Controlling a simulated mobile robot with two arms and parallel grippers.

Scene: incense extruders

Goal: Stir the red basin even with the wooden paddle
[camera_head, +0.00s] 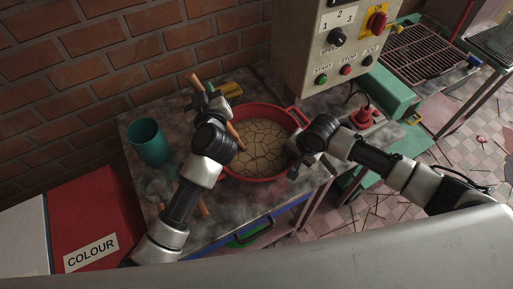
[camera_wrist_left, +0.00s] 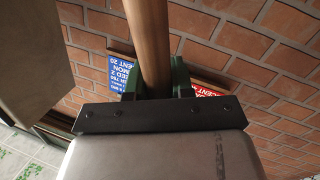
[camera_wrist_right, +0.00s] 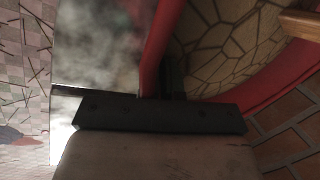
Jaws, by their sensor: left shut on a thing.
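The red basin (camera_head: 287,114) stands on the worn table and holds a tan mass with a cracked surface (camera_head: 262,148). My left gripper (camera_head: 212,102) is shut on the wooden paddle (camera_head: 234,134), which leans with its lower end in the basin at the left side. The paddle's shaft also shows between the fingers in the left wrist view (camera_wrist_left: 149,40). My right gripper (camera_head: 298,160) is at the basin's right rim. In the right wrist view the red rim (camera_wrist_right: 160,40) runs down to the fingers and hides part of them, so their closure is unclear.
A teal cup (camera_head: 148,142) and a clear glass vessel (camera_head: 155,186) stand left of the basin. A yellow object (camera_head: 231,89) lies behind it. A control box (camera_head: 335,45) hangs at the back right.

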